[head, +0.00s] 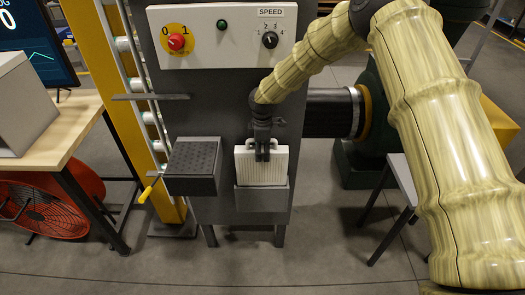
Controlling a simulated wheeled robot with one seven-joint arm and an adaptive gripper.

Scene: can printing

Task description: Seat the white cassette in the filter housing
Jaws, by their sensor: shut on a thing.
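The white cassette (261,172) is a pleated white block with a handle on top. It stands upright, with its lower edge hidden behind the front wall of the grey filter housing (262,198) on the machine's front. I cannot tell how deep it sits. My gripper (262,155) is above it, pointing down, shut on the cassette's handle. My arm reaches in from the upper right.
A dark ribbed lid or box (193,165) juts out left of the housing, with a yellow-handled lever (149,190) beside it. A control panel (222,37) with a red knob is above. A wooden table (60,140) and red fan (48,203) stand left.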

